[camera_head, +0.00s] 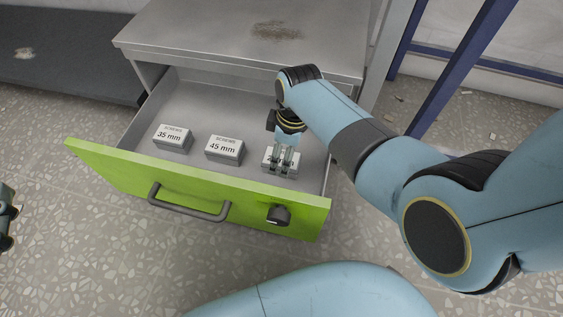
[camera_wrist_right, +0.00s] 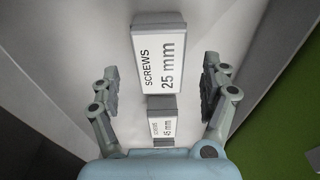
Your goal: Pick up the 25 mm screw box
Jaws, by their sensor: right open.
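The 25 mm screw box (camera_wrist_right: 160,56) is a small white-labelled grey box in the open drawer. In the head view the box (camera_head: 269,167) is at the drawer's right, its label partly hidden by my right gripper (camera_head: 284,158). My right gripper is open and points down at the box. In the right wrist view the fingers (camera_wrist_right: 160,78) stand apart on either side of the box, with gaps to both; I cannot tell their height over it. Part of my left gripper (camera_head: 6,217) shows at the left edge, its fingers unclear.
The 45 mm box (camera_head: 225,149) stands left of the 25 mm box, and the 35 mm box (camera_head: 173,138) is farther left. The drawer's green front (camera_head: 180,187) has a dark handle. The grey cabinet top (camera_head: 225,40) overhangs the drawer's back. Free drawer floor lies behind the boxes.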

